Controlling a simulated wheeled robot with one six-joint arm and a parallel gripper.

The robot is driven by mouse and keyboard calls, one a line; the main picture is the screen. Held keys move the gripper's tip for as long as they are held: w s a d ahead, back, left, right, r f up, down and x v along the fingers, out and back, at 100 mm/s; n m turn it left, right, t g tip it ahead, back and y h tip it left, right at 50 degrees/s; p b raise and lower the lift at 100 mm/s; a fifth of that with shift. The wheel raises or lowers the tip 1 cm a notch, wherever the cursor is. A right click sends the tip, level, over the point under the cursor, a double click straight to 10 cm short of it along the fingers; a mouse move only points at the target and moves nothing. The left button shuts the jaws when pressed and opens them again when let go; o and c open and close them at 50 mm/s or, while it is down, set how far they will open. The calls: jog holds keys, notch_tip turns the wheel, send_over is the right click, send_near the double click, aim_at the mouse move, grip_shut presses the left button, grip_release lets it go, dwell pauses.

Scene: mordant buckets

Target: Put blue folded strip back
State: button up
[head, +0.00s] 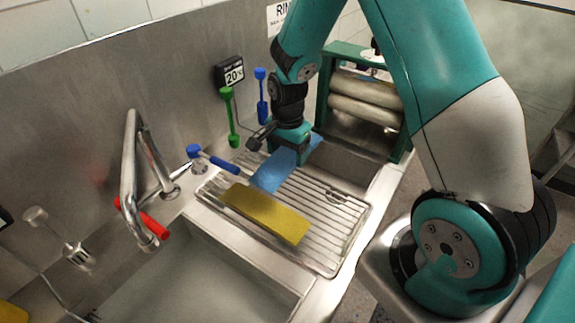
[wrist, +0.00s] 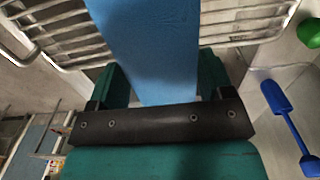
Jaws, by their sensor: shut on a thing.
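The blue folded strip (head: 273,172) lies over the wire rack (head: 318,262) in the head view, reaching from beside the yellow strip back under my gripper. My gripper (head: 291,150) is at the strip's far end, low at the rack's back edge. In the wrist view the blue strip (wrist: 150,45) runs between the two teal fingers of my gripper (wrist: 158,88), which is shut on it. I cannot tell whether the strip touches the rack bars. My gripper hides part of the strip's far end.
A yellow folded strip (head: 265,212) lies on the rack in front of the blue one. A roller wringer (head: 365,105) stands behind at the right. A faucet (head: 132,180) and sink basin (head: 215,280) are at the left. Green (head: 229,115) and blue (head: 261,95) handled tools are near the wall.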

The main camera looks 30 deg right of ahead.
notch_tip(320, 180, down, 6)
jog(key=shift+r+p, duration=0.1)
jog(key=shift+p, duration=0.45)
jog(key=shift+f+b, duration=0.5)
jog(key=shift+f, duration=0.05)
jog(key=o, duration=1)
jog(key=shift+c, duration=0.2)
jog(key=shift+r, duration=0.15)
